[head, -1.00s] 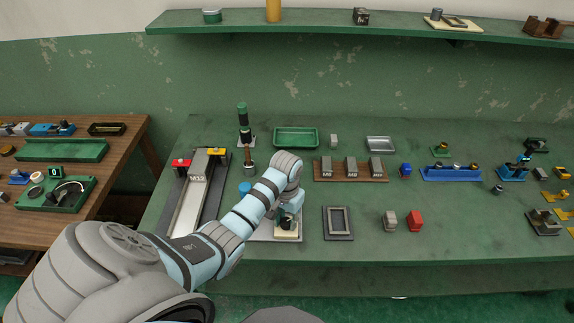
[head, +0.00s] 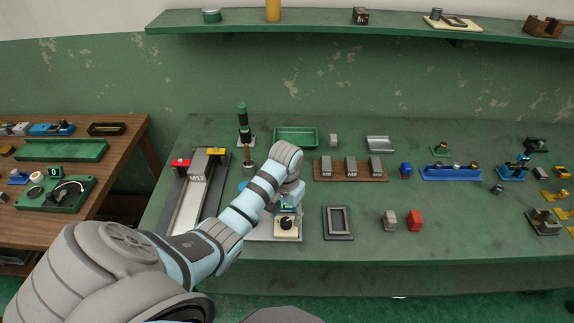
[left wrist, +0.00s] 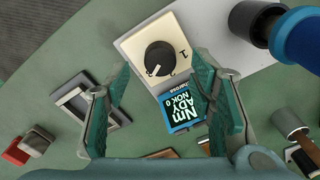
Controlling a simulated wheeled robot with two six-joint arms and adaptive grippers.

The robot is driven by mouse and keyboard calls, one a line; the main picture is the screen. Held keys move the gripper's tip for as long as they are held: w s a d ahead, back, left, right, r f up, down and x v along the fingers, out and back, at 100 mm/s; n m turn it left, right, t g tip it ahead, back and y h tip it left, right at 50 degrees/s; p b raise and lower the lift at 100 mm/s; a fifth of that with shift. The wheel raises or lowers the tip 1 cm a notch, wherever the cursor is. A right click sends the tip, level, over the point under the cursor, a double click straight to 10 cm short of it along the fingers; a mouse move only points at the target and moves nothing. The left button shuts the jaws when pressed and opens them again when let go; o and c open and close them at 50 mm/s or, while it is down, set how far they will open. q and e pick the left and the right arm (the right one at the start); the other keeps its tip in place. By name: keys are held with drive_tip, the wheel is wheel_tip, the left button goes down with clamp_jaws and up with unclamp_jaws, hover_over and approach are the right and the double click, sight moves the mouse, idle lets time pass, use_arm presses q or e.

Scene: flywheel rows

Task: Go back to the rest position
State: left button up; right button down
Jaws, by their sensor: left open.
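My left arm reaches over the green bench from the left. My left gripper (head: 287,203) hangs behind the cream knob unit (head: 286,233), partly hidden by my wrist. In the left wrist view its two green fingers (left wrist: 160,72) stand wide apart, with nothing held between them. The cream unit's black knob (left wrist: 158,57) lies beyond the fingertips, clear of them. A blue display (left wrist: 178,108) marked "Nm" shows between the fingers, partly covered by the right one. My right gripper is not seen.
A brown rack (head: 350,173) of grey blocks and a green tray (head: 297,137) stand behind. A long metal channel (head: 194,207) lies left. The bench's front right is clear.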

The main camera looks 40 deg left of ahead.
use_arm(q)
wheel_tip(320, 180, up, 5)
drive_tip(key=shift+f, duration=0.1)
drive_tip(key=shift+f, duration=0.1)
idle(0.3)
